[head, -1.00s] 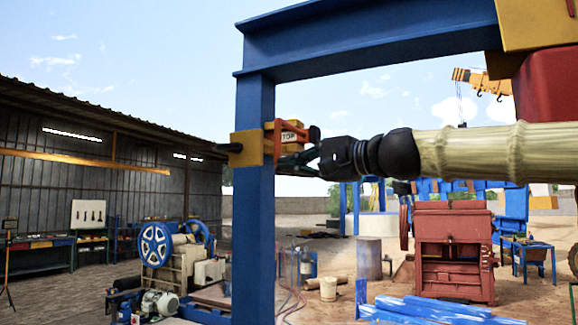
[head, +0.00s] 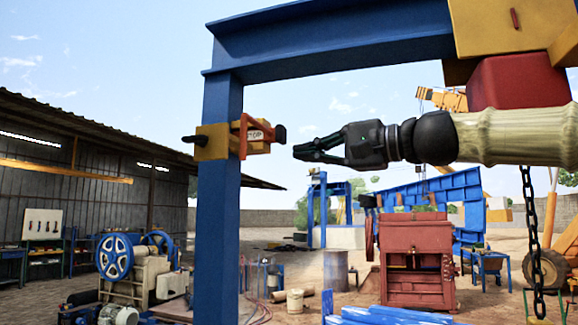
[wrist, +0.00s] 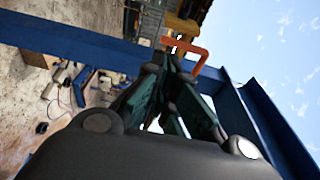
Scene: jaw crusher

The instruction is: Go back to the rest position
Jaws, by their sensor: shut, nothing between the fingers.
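My gripper (head: 305,150) is dark with green fingers and points left in the head view, at the end of my pale ribbed arm. Its fingers taper together, shut and empty. It is apart from the yellow stop box (head: 258,136) with a red-orange bracket, which is fixed to the blue post (head: 220,190) to its left. In the wrist view my gripper (wrist: 165,65) fills the lower middle, and the orange bracket (wrist: 192,50) shows just beyond the fingertips. The wrist view is tilted.
A blue overhead beam (head: 330,40) runs above my arm. A red block (head: 520,80) and a hanging chain (head: 538,240) are at the right. A red crusher (head: 415,260) stands behind, with blue sheets (head: 390,315) in front.

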